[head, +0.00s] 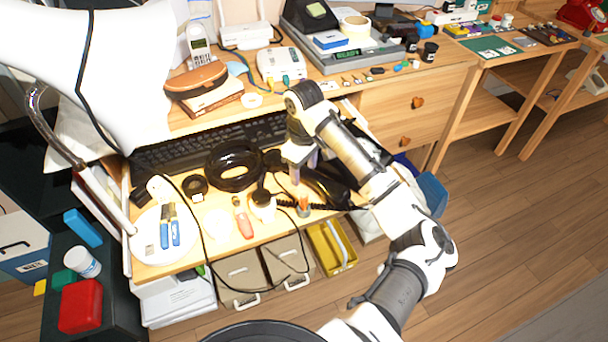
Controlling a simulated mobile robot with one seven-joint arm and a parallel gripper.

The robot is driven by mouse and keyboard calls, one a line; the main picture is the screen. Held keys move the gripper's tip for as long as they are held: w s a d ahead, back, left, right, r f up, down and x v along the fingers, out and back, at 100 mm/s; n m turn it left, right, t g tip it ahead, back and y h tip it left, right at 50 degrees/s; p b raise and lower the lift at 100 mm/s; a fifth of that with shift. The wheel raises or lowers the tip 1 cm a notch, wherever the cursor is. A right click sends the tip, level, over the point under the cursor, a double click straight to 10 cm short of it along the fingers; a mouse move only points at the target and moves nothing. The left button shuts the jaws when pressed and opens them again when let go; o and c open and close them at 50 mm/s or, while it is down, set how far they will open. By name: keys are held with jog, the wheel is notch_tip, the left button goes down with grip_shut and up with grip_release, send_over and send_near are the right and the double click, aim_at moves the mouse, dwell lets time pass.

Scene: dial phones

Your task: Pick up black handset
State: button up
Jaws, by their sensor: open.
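A glossy black shape that looks like the black handset (327,188) lies on the lower desk shelf, right of centre, with a coiled black cord at its near side. My arm reaches over it and hides part of it, and the rest of the phone is hard to make out. My gripper (303,176) points down just left of the handset, open and with nothing visible between its fingers. I cannot tell whether it touches the handset.
A black ring (234,166), a keyboard (205,143), a red-handled tool (242,219) and a white plate (152,246) crowd the shelf. A loose black cable hangs over its front edge. Grey bins (243,272) and a yellow bin (330,250) sit below. Open floor lies to the right.

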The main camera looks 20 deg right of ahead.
aim_at(304, 170)
jog(key=shift+f, duration=0.8)
jog(key=shift+c, duration=0.4)
grip_shut()
notch_tip(304, 170, up, 20)
jog(key=p, duration=0.1)
jog(key=shift+d, duration=0.2)
